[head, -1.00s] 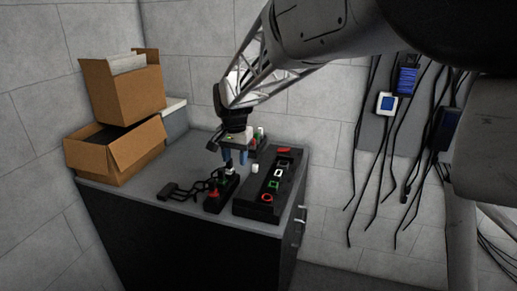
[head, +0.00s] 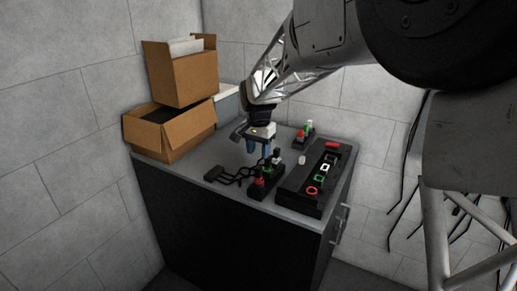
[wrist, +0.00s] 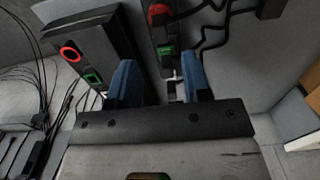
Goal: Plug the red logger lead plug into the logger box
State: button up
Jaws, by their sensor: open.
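The red logger lead plug (head: 261,182) stands at the near end of a black holder (head: 279,180), beside a green plug (head: 268,169) and a black-and-white plug (head: 277,155). The red plug also shows at the top of the wrist view (wrist: 157,13). The black logger box (head: 297,198) lies right of the holder. It has a red ring socket (head: 312,190), green and white square sockets, and a red button. My gripper (head: 258,150) is open and empty above the holder's far-left side. In the wrist view the red plug lies beyond the fingertips (wrist: 160,78), not between them.
Cardboard boxes (head: 170,130) fill the rear left. The counter's front-left strip is clear.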

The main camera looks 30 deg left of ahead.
aim_at(258, 167)
jog(key=shift+f, duration=4.35)
grip_shut()
jog(key=shift+r, duration=0.7)
jog(key=shift+r, duration=2)
